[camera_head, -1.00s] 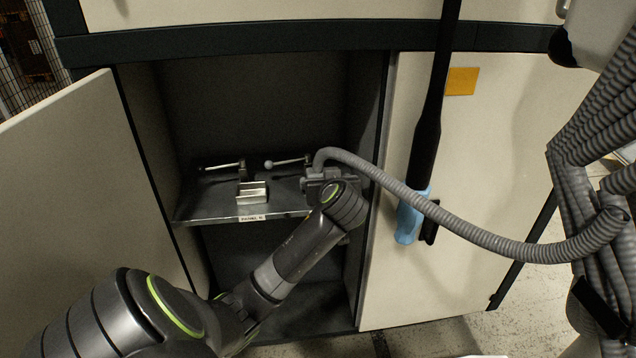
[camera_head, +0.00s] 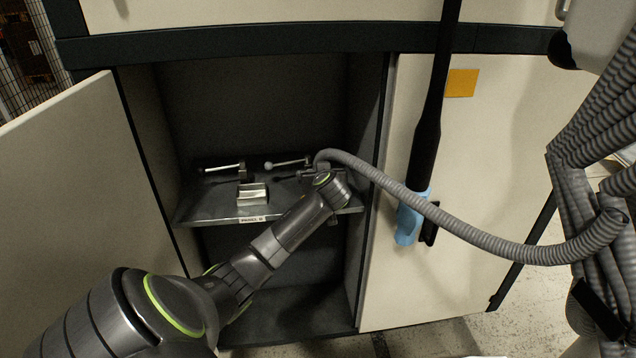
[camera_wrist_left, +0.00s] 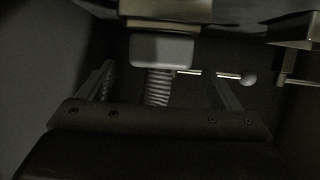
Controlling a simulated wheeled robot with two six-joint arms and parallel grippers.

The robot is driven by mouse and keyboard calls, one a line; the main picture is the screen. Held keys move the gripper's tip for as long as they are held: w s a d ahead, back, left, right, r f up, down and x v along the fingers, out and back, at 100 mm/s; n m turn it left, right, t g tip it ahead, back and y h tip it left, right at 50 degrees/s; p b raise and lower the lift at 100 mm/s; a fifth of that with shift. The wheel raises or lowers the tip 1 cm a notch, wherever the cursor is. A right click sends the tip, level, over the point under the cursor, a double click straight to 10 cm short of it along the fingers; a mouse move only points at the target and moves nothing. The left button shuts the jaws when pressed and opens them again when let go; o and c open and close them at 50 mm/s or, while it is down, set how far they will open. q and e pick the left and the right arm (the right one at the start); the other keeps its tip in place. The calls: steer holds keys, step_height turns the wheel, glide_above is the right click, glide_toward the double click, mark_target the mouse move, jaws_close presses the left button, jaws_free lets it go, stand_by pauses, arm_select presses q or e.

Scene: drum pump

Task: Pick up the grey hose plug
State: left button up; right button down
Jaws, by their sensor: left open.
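The grey hose plug (camera_wrist_left: 160,48) is a pale grey block in the left wrist view, with a ribbed hose (camera_wrist_left: 157,90) running from it between my fingers. It sits against a metal fitting (camera_wrist_left: 165,12). My left gripper (camera_wrist_left: 162,72) is open, one finger on each side of the hose, with gaps on both sides; the plug is just ahead, around fingertip level. In the head view, my left wrist hides most of the plug and gripper at the shelf's right side. The grey hose (camera_head: 455,226) arches out to the right. My right gripper is not in view.
The cabinet shelf (camera_head: 205,215) holds a small metal block (camera_head: 252,194) and rods with clamps (camera_head: 288,163). The open door (camera_head: 80,200) stands left. A closed panel (camera_head: 380,290) with a black and blue tool (camera_head: 412,215) is right. The compartment below the shelf looks empty.

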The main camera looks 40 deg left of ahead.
arm_select(q)
steer(key=shift+x, duration=1.75)
steer(key=c, duration=1.2)
